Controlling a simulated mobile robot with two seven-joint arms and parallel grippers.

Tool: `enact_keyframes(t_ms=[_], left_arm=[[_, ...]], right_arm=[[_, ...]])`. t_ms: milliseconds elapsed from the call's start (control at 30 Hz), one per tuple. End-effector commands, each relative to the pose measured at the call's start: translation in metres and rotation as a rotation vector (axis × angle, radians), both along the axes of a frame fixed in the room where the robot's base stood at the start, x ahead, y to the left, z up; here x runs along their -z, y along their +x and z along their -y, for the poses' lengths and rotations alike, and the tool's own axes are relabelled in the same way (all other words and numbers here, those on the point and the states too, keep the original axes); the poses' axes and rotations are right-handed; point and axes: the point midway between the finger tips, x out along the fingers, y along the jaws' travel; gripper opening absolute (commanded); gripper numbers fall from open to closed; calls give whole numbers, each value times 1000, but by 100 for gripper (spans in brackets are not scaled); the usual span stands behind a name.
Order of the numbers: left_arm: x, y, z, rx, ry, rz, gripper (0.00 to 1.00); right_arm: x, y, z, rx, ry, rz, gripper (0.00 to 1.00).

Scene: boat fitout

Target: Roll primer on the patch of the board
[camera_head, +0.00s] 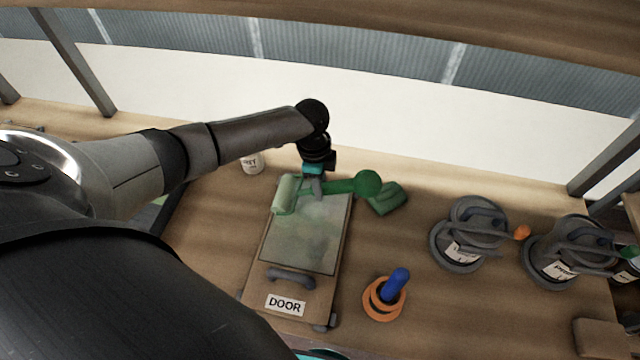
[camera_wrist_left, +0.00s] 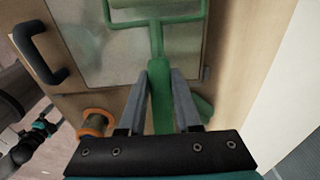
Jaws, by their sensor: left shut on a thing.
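The board (camera_head: 255,292), labelled DOOR, lies on the bench with a dark handle at its near end. Its patch (camera_head: 300,242) is a greyish-green, blotchy rectangle; it also shows in the left wrist view (camera_wrist_left: 100,45). My left gripper (camera_head: 316,186) is shut on the green handle of the paint roller (camera_head: 342,186); the handle runs between both fingers in the left wrist view (camera_wrist_left: 160,105). The pale green roller sleeve (camera_head: 283,196) is over the patch's far left corner. I cannot tell whether it touches. My right gripper's state is unclear; a dark arm of mine (camera_wrist_left: 38,132) shows there.
A green object (camera_head: 387,200) lies right of the board's far end. An orange ring stand with a blue handle (camera_head: 385,297) stands right of the board. A small white pot (camera_head: 252,163) stands behind the board.

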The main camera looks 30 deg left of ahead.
Motion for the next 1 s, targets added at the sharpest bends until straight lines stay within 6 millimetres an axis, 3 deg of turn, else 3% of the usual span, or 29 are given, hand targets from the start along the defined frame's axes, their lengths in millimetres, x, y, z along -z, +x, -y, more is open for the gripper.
enact_keyframes(t_ms=[233,700,1000], left_arm=[[0,-5,1,0,0,-2,0],[-3,-59,18,1,-1,-3,0],[-1,-85,27,0,-1,-1,0]], right_arm=[[-5,0,0,0,0,0,100],[-58,0,0,0,0,0,100],[-78,0,0,0,0,0,100]])
